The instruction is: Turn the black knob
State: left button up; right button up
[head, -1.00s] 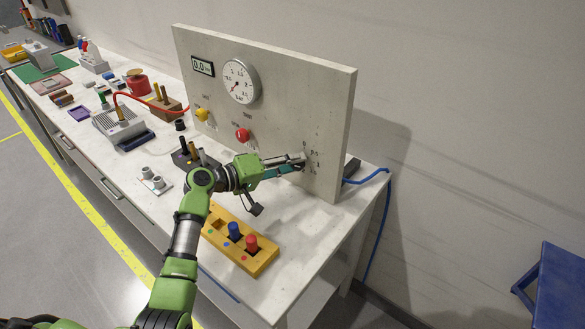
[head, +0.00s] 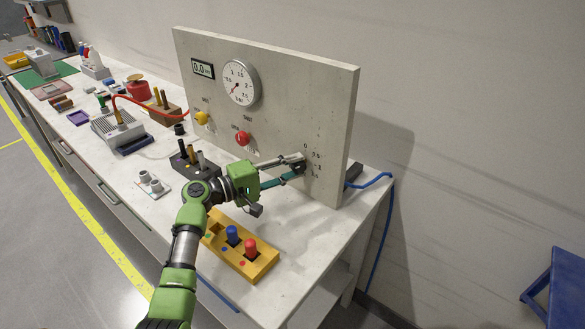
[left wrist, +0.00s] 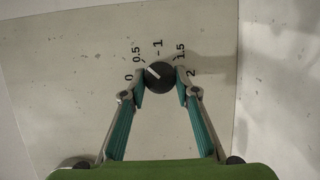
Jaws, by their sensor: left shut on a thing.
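The black knob (left wrist: 159,76) sits on the upright panel (head: 330,100), inside a printed scale from 0 to 2. Its white pointer line aims up and left in the left wrist view, near the 0.5 mark. My left gripper (left wrist: 160,78) has its two teal-lined fingers on either side of the knob, shut on it. In the head view my left gripper (head: 298,166) reaches the panel's lower right and mostly hides the knob. My right gripper is not in view.
The panel also carries a dial gauge (head: 240,86), a small display (head: 203,68), a yellow knob (head: 202,118) and a red knob (head: 243,138). A yellow block (head: 258,270) with blue and red pegs stands below my arm. A blue cable (head: 375,181) hangs at the right.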

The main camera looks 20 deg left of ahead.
pick_arm(q)
jog(key=o, duration=1.1)
jog(key=v, duration=1.2)
jog(key=shift+f, duration=0.1)
